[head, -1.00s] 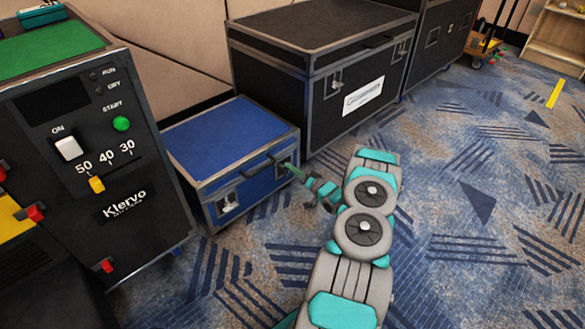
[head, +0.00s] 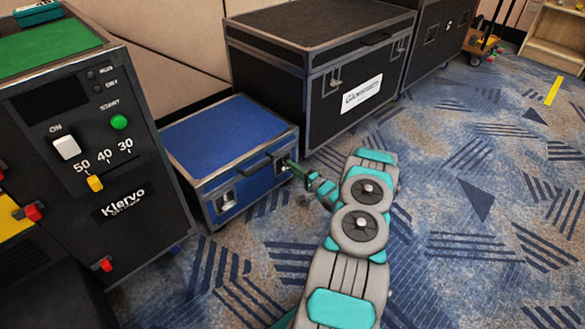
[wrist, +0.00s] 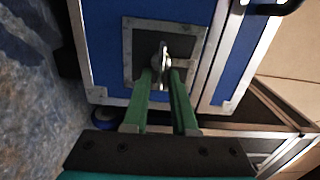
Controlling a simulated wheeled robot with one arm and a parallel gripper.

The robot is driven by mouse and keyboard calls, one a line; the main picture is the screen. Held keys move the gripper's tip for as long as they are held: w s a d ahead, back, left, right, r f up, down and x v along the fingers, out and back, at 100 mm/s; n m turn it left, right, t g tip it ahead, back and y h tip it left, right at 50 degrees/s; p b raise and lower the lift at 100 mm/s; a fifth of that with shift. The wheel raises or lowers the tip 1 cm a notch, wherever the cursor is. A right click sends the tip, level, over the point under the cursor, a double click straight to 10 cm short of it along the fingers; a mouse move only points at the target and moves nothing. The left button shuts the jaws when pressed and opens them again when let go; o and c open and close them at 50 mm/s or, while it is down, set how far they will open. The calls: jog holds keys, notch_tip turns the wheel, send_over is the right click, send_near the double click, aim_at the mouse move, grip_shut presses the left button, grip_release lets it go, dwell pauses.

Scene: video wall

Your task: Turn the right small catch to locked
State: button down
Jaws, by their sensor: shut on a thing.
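The blue case (head: 225,140) stands on the carpet with its front face toward me. Its right small catch (wrist: 160,58) shows in the wrist view as a metal piece on a dark plate in a grey frame. My gripper (wrist: 161,75) is at this catch, its two green fingers shut on the metal piece. In the head view my gripper (head: 287,163) reaches the right end of the case front and hides most of that catch. The left catch (head: 226,199) is a metal latch on the same front. Whether the right catch is locked cannot be told.
A black Klervo machine (head: 128,212) with switches and knobs stands left of the blue case. A large black case (head: 310,75) stands close behind it. The carpet (head: 470,215) at the right is clear.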

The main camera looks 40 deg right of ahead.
jog(key=shift+a+f, duration=0.1)
jog(key=shift+a, duration=0.05)
dwell(0.3)
jog(key=c, duration=1)
grip_release()
jog(key=s, duration=0.7)
jog(key=shift+s+d+p, duration=0.3)
jog(key=shift+s, duration=0.05)
